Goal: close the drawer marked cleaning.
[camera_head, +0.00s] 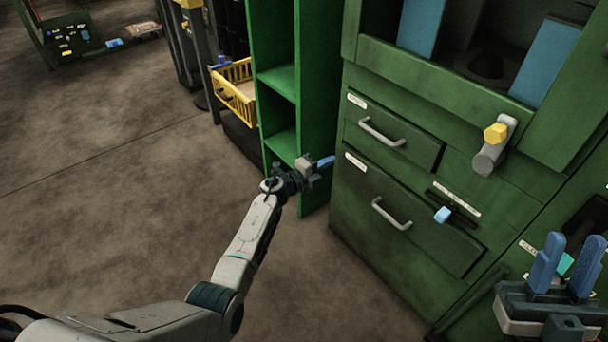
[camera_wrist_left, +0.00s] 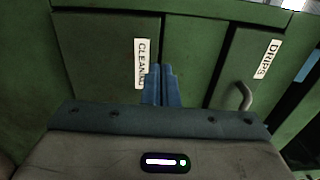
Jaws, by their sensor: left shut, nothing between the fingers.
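The green cabinet has two drawers with grey handles. The wrist view shows the labels CLEANING and DRIPS sideways; their layout makes the lower drawer (camera_head: 430,236) the cleaning drawer (camera_wrist_left: 107,60) and the upper one the drips drawer (camera_head: 402,131). The cleaning drawer's front looks close to flush; I cannot tell whether a small gap is left. My left gripper (camera_head: 326,163) is shut and empty at the drawer's left edge, its fingertips (camera_wrist_left: 160,70) beside the CLEANING label. Contact is unclear. My right gripper (camera_head: 566,248) is open at the lower right.
An open green shelf (camera_head: 282,75) stands left of the cabinet, close to my left gripper. A yellow basket (camera_head: 235,88) is behind it. A yellow-tipped grey lever (camera_head: 491,148) and a blue knob (camera_head: 442,214) stick out of the cabinet. The floor at left is clear.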

